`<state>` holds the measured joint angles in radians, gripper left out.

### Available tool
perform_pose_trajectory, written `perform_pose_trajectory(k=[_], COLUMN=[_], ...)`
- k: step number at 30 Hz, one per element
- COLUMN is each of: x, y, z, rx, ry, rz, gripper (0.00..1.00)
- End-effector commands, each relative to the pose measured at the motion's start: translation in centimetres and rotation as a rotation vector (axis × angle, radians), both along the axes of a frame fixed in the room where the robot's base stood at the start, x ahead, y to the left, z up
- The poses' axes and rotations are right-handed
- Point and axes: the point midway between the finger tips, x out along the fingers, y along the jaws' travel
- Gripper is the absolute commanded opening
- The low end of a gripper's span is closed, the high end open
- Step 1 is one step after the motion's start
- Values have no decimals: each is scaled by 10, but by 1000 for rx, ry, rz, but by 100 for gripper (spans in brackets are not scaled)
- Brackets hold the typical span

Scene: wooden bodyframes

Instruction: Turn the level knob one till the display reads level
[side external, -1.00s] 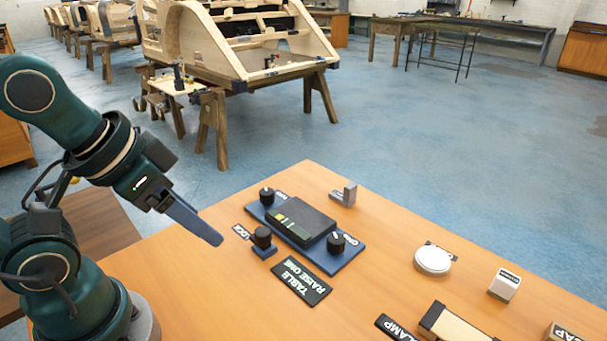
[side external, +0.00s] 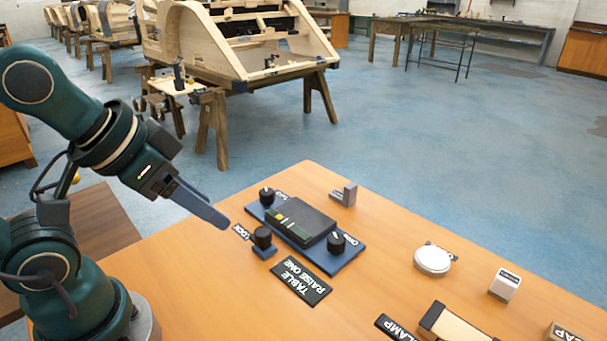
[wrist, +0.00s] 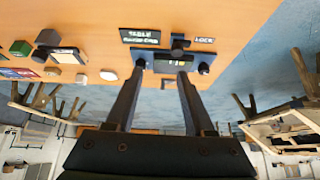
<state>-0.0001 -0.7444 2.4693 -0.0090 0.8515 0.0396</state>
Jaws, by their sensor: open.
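A blue panel (side external: 348,257) carries a dark display box (side external: 302,222) with a strip of green and pale marks; its reading is too small to make out. A black knob (side external: 336,240), beside a small label that seems to read ONE, is at the panel's right end. A second black knob (side external: 266,196) is at its far left end. A separate knob (side external: 262,237) on a blue base stands by the LOCK label (side external: 241,232). My gripper (side external: 222,222) is above the table, left of the lock knob. In the wrist view my gripper (wrist: 161,73) is open and empty, its fingers pointing toward the panel.
A TABLE RAISE ONE plate (side external: 301,281) lies in front of the panel. A grey bracket (side external: 345,194) stands behind it. A white round disc (side external: 433,260), a white block (side external: 504,285) and a clamp piece (side external: 452,325) are to the right. The table between panel and disc is clear.

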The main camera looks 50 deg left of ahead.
Motion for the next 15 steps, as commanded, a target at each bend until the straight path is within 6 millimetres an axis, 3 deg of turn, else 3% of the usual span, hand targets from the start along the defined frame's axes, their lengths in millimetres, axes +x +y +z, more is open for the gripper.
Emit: perform_pose_trajectory(k=[7, 11, 15], x=[62, 99, 136], y=[-10, -18, -27], z=[24, 22, 6], rx=[11, 14, 17], ry=[-64, -60, -36], rz=[-79, -122, -162], gripper=[54, 54, 54])
